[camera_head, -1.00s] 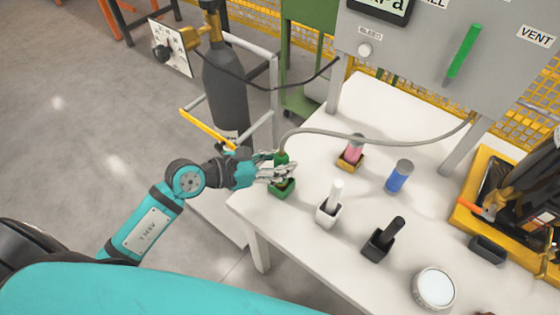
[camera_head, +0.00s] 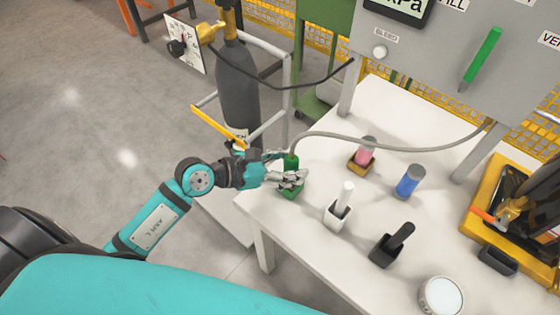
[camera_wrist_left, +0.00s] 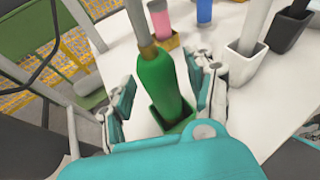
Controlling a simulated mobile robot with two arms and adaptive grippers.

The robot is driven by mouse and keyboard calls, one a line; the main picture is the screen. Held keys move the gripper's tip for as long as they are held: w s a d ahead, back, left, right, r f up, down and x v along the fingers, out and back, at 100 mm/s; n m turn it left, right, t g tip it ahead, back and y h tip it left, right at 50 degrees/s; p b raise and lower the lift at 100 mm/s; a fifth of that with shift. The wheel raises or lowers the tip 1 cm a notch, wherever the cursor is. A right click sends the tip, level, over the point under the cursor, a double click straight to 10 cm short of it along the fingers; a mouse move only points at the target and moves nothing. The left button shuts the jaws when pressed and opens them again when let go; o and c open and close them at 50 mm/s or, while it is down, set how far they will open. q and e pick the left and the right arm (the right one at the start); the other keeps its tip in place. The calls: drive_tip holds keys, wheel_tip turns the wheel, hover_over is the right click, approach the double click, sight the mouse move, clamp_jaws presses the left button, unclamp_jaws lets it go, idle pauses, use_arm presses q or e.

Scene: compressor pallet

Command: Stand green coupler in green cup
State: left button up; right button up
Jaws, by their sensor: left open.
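The green coupler (camera_head: 291,162) stands upright at the table's left corner, with the grey hose running from its top. It also shows large in the left wrist view (camera_wrist_left: 162,82). Its lower end is inside the green cup (camera_head: 292,192), whose rim shows around it in the left wrist view (camera_wrist_left: 185,124). My left gripper (camera_head: 285,172) is open, its fingers on either side of the coupler. In the left wrist view a gap shows between the coupler and the left finger; the right finger is close to it. My right gripper is not in view.
A pink piece in a yellow cup (camera_head: 357,167), a blue cylinder (camera_head: 408,182), a white cup (camera_head: 336,216) and a black cup (camera_head: 383,251) stand to the right. The grey hose (camera_head: 400,145) arches behind them to the panel. A round white-topped item (camera_head: 441,296) sits at the front.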

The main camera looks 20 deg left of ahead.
use_arm(q)
drive_tip(key=v, duration=1.1)
drive_tip(key=shift+s+a+r, duration=0.2)
drive_tip(key=shift+s+a, duration=0.05)
drive_tip(key=shift+s, duration=0.05)
drive_tip(key=w+a+f+n+t+y+p, duration=0.1)
drive_tip(key=w+a+f+n+t+y, duration=0.1)
drive_tip(key=a+f+n, duration=0.45)
drive_tip(key=w+a+f+n+t+y+p, duration=0.1)
drive_tip(key=w+a+f+n+t+y, duration=0.15)
drive_tip(key=f+n, duration=0.7)
drive_tip(key=s+a+f+n+g+y, duration=0.1)
drive_tip(key=s+a+f+n+y, duration=0.15)
drive_tip(key=f+n, duration=0.5)
drive_tip(key=s+a+f+n+g+y, duration=0.1)
drive_tip(key=s+f+n+g+y, duration=0.15)
drive_tip(key=f+n, duration=0.5)
drive_tip(key=s+d+f+n+g, duration=0.3)
drive_tip(key=s+f, duration=0.4)
drive_tip(key=s, duration=0.2)
drive_tip(key=s+d+f+n+g+p, duration=0.1)
drive_tip(key=s+d+f+n+g, duration=0.2)
drive_tip(key=s+f, duration=0.4)
drive_tip(key=s+d+f+n+g, duration=0.3)
drive_tip(key=s+f, duration=0.4)
drive_tip(key=s, duration=0.6)
drive_tip(key=shift+d+f+n+g+p, duration=0.2)
drive_tip(key=shift+d+n+g+p, duration=0.15)
drive_tip(key=shift+d+n, duration=0.6)
